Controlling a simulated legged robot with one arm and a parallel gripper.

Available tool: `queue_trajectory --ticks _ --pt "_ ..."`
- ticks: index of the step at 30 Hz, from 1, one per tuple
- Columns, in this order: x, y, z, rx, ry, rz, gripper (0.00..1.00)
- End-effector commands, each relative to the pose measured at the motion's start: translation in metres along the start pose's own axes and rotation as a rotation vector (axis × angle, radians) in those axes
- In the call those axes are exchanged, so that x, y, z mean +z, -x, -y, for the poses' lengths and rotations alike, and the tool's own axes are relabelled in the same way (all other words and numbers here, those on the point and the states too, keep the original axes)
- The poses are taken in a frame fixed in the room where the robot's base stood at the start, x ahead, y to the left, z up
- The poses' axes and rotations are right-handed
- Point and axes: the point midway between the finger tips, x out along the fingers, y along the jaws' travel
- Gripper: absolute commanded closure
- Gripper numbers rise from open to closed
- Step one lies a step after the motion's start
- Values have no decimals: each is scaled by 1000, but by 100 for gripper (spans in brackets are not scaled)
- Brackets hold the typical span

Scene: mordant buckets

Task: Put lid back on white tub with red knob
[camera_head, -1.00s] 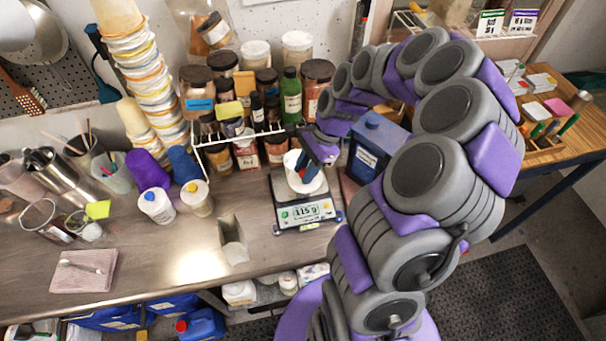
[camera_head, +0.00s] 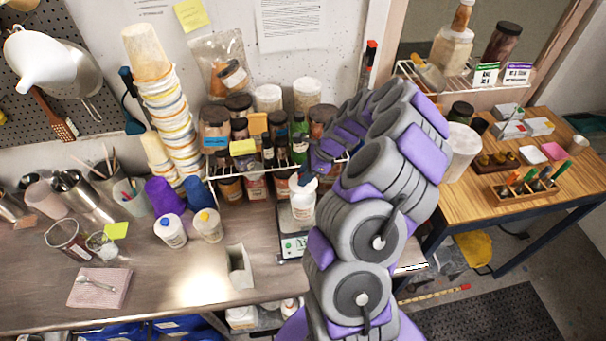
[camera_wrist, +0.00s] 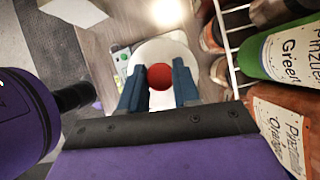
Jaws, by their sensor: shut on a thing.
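The white tub (camera_head: 303,207) stands on the scale (camera_head: 292,246) in the head view, its upper part partly hidden by my gripper (camera_head: 307,178). In the wrist view, my gripper (camera_wrist: 158,85) has its two blue fingers on either side of a red knob (camera_wrist: 161,77), shut on it. The knob sits in the middle of a round white lid (camera_wrist: 151,53). I cannot tell whether the lid is seated on the tub or held just above it.
Two other tubs, one with a blue knob (camera_head: 171,232) and one with a yellow knob (camera_head: 208,226), stand to the left. A wire rack (camera_head: 215,172) of jars and bottles is close behind. A pale open box (camera_head: 240,268) stands near the bench's front edge.

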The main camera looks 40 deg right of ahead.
Motion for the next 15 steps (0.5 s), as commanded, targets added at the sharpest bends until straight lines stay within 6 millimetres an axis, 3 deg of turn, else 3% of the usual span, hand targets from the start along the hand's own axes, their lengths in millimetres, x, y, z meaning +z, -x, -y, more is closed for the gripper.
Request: queue_trajectory --ticks 15 --pt "-22 -40 -1 5 0 0 100"
